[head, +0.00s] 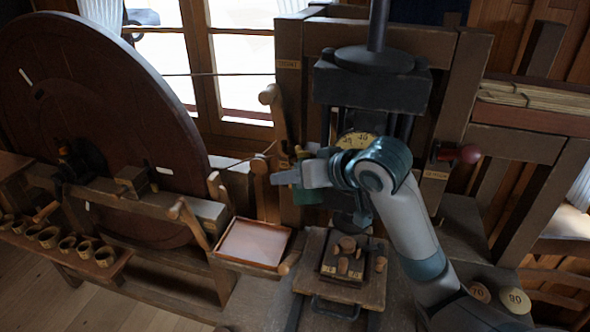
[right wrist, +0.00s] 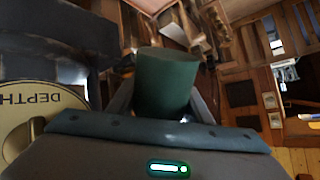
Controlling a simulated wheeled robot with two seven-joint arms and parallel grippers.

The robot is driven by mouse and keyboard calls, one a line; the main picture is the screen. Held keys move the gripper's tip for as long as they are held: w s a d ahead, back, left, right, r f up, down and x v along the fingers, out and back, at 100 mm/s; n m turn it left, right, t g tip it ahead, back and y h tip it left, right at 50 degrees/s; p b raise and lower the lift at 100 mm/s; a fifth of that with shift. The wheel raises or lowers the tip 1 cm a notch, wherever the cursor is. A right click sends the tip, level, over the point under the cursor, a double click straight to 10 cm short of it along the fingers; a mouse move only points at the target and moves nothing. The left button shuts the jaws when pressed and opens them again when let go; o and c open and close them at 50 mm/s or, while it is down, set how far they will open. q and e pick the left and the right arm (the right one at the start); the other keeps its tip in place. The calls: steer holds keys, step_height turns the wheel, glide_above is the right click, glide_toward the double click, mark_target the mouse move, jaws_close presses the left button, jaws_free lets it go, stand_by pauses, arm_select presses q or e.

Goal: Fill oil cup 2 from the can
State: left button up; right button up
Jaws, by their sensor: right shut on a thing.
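The dark green can (right wrist: 167,82) stands between the two fingers of my right gripper (right wrist: 163,108) in the right wrist view, and the gripper is shut on it. In the head view my right gripper (head: 290,180) is in front of the machine, and part of the green can (head: 307,195) shows beside it. Whether the can is tilted is hard to tell. I cannot make out oil cup 2 or its number; my right arm covers part of the machine. My left gripper is not in view.
A large dark wheel (head: 110,110) is at left. A shallow tray (head: 252,245), a block with small wooden pieces (head: 345,258) and several small wooden cups (head: 67,244) lie lower.

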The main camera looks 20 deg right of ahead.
steer(key=shift+r+g, duration=0.15)
steer(key=shift+g, duration=0.45)
stand_by(2.5)
